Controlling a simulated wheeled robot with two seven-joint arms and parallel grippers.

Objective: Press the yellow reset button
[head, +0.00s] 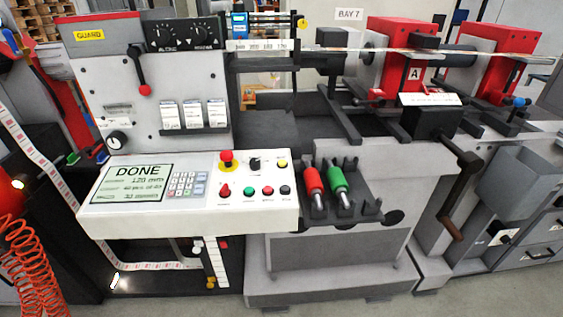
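A small yellow button (283,163) sits at the upper right of the white control panel (125,222) in the head view. Its label is too small to read. Left of it are a black knob (255,163) and a red mushroom button on a yellow base (227,158). Below is a row with a red control (224,190), a green button (249,190), a red button (267,190) and a dark button (285,189). The panel's display (132,184) reads "DONE". Neither of my grippers is in view, and nothing covers the yellow button.
A black rack with a red-handled tool (313,182) and a green-handled tool (338,180) stands right of the panel. A crank (462,165) juts out farther right. A red-knobbed lever (142,80) hangs above the panel. Coiled red hose (25,255) is at lower left.

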